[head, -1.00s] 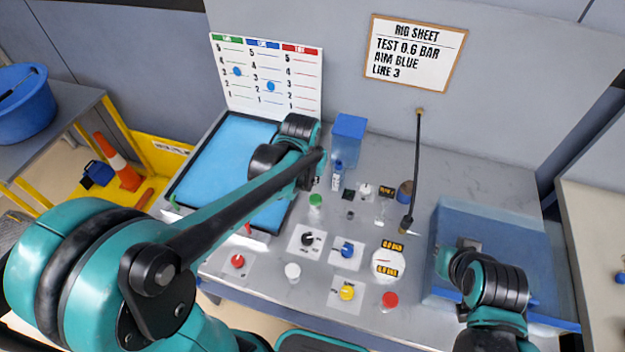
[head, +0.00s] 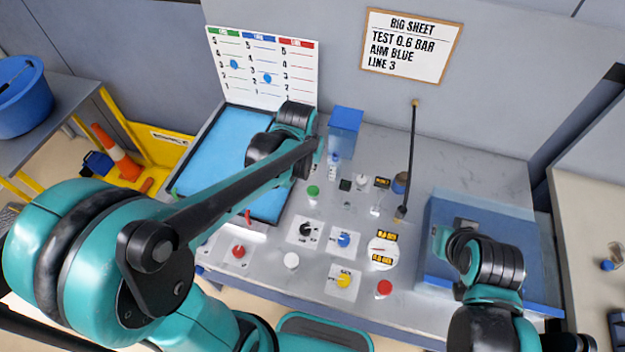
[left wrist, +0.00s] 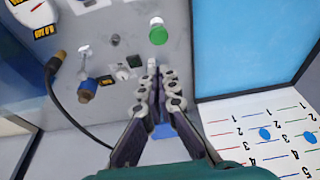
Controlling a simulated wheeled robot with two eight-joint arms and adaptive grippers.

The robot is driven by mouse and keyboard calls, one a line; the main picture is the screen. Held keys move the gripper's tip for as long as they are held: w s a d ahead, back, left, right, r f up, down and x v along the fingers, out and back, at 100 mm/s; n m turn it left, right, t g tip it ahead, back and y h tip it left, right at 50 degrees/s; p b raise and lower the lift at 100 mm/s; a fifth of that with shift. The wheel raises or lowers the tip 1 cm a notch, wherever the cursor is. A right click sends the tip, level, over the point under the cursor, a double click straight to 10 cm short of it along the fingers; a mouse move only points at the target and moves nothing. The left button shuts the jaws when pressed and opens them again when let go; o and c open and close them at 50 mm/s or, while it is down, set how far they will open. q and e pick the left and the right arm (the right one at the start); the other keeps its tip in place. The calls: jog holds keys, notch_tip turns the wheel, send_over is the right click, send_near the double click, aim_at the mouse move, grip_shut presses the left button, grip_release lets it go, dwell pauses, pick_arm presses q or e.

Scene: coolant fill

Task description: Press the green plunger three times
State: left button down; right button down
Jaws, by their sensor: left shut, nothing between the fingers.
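The green plunger (head: 313,192) is a round green cap on a white body, standing on the grey bench. In the left wrist view the green plunger (left wrist: 158,34) is just beyond my fingertips, with a visible gap in the picture. My left gripper (left wrist: 163,72) is shut and empty, its fingers together. In the head view my left wrist hangs behind the plunger, and its fingers are mostly hidden by the arm. My right arm's end is over the blue panel at the right; its fingers cannot be made out.
Red (head: 238,251), white (head: 291,261) and yellow (head: 343,281) knobs, a blue knob (head: 343,240) and a gauge (head: 383,253) are nearer the front. A blue box (head: 345,125) stands behind. A black hose (head: 409,160) lies right. A blue tray (head: 225,135) is left.

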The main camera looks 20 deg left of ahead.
pick_arm(q)
jog(key=shift+f, duration=0.1)
jog(key=b, duration=0.3)
send_near(313, 189)
jog(key=x, duration=0.6)
jog(key=shift+w+d+f, duration=0.1)
jog(key=shift+f, duration=0.15)
